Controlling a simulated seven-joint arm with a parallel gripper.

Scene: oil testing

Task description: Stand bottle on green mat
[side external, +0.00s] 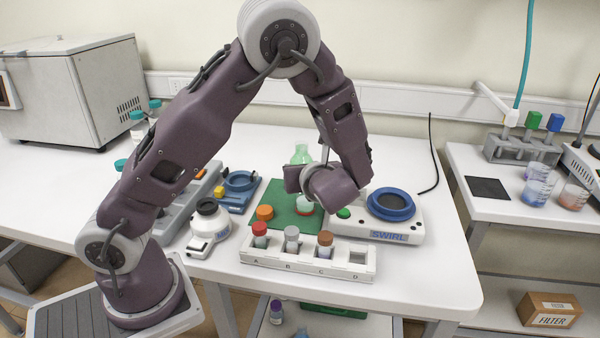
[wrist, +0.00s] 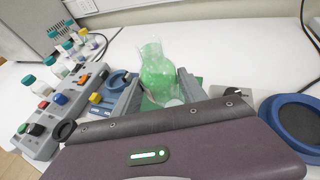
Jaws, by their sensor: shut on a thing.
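A clear bottle with green contents (wrist: 155,72) is between the two fingers of my gripper (wrist: 160,92) in the wrist view. Its upper part, pale green, shows behind my gripper in the side view (side external: 301,154). My gripper (side external: 296,180) is shut on this bottle over the back part of the green mat (side external: 284,198). The bottle's base is hidden, so I cannot tell whether it touches the mat.
A white rack (side external: 300,262) with several capped tubes stands in front of the mat. The swirl device (side external: 390,205) is to the right, and a blue-grey device (side external: 240,185) and small white instrument (side external: 208,225) are to the left. The right front of the table is clear.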

